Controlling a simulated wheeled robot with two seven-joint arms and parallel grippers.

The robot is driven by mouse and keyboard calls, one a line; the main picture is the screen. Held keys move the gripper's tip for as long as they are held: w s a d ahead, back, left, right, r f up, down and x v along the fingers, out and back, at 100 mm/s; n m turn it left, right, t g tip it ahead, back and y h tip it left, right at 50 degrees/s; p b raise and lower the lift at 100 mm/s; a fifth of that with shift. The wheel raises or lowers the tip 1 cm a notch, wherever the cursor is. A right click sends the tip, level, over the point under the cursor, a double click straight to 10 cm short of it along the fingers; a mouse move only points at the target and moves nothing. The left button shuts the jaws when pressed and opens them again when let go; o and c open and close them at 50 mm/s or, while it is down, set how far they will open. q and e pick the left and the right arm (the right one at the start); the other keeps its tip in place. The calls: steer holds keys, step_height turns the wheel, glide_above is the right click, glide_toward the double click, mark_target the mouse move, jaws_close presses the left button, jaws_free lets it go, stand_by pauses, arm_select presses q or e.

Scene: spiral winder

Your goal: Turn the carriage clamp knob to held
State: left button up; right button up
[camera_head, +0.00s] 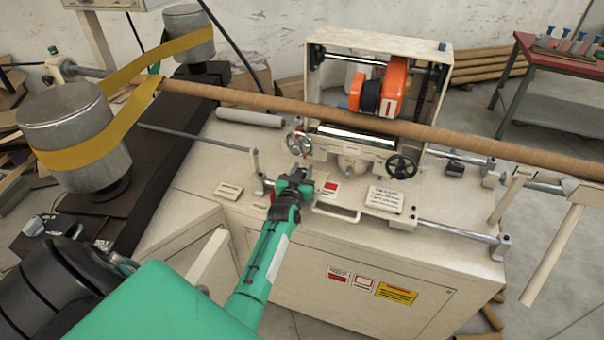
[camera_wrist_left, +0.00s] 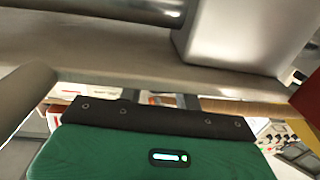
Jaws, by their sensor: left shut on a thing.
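My left gripper (camera_head: 299,177) reaches in from below to the front left of the cream carriage (camera_head: 352,142), near its left handwheel (camera_head: 299,144). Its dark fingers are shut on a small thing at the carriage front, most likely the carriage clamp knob. The fingers hide the knob, so its pointer and setting cannot be read. In the left wrist view, the grey fingers (camera_wrist_left: 172,100) show only as short stubs past the green and black gripper body, and the held thing cannot be made out. My right gripper is not in view.
A long brown tube (camera_head: 250,101) crosses above the machine. A black handwheel (camera_head: 402,167) is right of the gripper. A red-marked plate (camera_head: 330,187) and a white label plate (camera_head: 385,199) lie close by. Steel rails (camera_head: 455,231) run along the front. Two metal drums with a yellow belt (camera_head: 120,115) stand left.

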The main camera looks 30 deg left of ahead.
arm_select(q)
steer(key=shift+f+m+t+h+b, duration=0.2)
steer(key=shift+m+h+b, duration=0.65)
steer(key=shift+h+b, duration=0.4)
steer(key=shift+f+m+t+h+b, duration=0.1)
steer(key=shift+m+t+h+b, duration=0.1)
steer(key=shift+m+h+b, duration=1.35)
steer(key=shift+h+b, duration=0.8)
steer(key=shift+b, duration=0.05)
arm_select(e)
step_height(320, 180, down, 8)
arm_select(q)
steer(key=m+h+b, duration=0.1)
steer(key=h+b, duration=0.1)
steer(key=b, duration=0.2)
steer(key=shift+m+g+h, duration=0.3)
steer(key=shift+h, duration=0.1)
steer(key=shift+r+m+h+b, duration=0.2)
steer(key=shift+m+h+b, duration=0.15)
steer(key=shift+b, duration=0.3)
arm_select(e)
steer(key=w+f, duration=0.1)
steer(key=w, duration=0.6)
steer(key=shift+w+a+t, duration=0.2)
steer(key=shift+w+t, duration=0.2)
arm_select(q)
steer(key=o, duration=1)
steer(key=shift+s, duration=0.1)
